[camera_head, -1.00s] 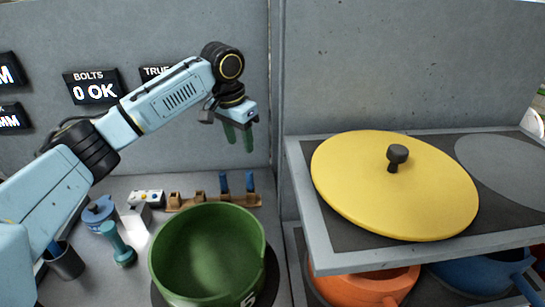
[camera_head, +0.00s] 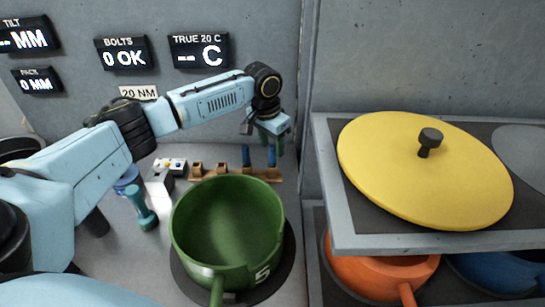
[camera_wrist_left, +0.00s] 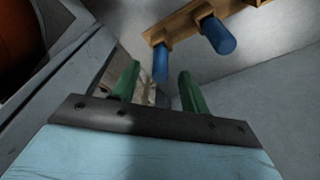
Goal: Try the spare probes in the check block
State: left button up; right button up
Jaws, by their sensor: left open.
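Two blue probes, the left one (camera_head: 246,156) and the right one (camera_head: 271,156), stand upright in a brown wooden rack (camera_head: 209,176) by the back wall. My left gripper (camera_head: 275,145) is open and empty, its green fingers pointing down just above and beside the right probe. In the left wrist view, one probe (camera_wrist_left: 160,62) shows beyond the gap between the fingers (camera_wrist_left: 157,88), and the other (camera_wrist_left: 216,35) is farther right. A white block with coloured dots (camera_head: 170,164) lies left of the rack; I cannot tell whether it is the check block. My right gripper is out of view.
A green pot (camera_head: 225,225) stands in front of the rack. A teal dumbbell-shaped tool (camera_head: 141,207) is left of it. A raised shelf at right holds a yellow lid (camera_head: 420,185), with an orange pan (camera_head: 375,270) below. Wall displays (camera_head: 124,53) hang behind the arm.

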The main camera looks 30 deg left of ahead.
pick_arm(q)
jog(key=shift+w+f, duration=0.15)
jog(key=shift+f, duration=0.8)
jog(key=shift+c, duration=0.4)
grip_shut()
jog(key=shift+r, duration=0.15)
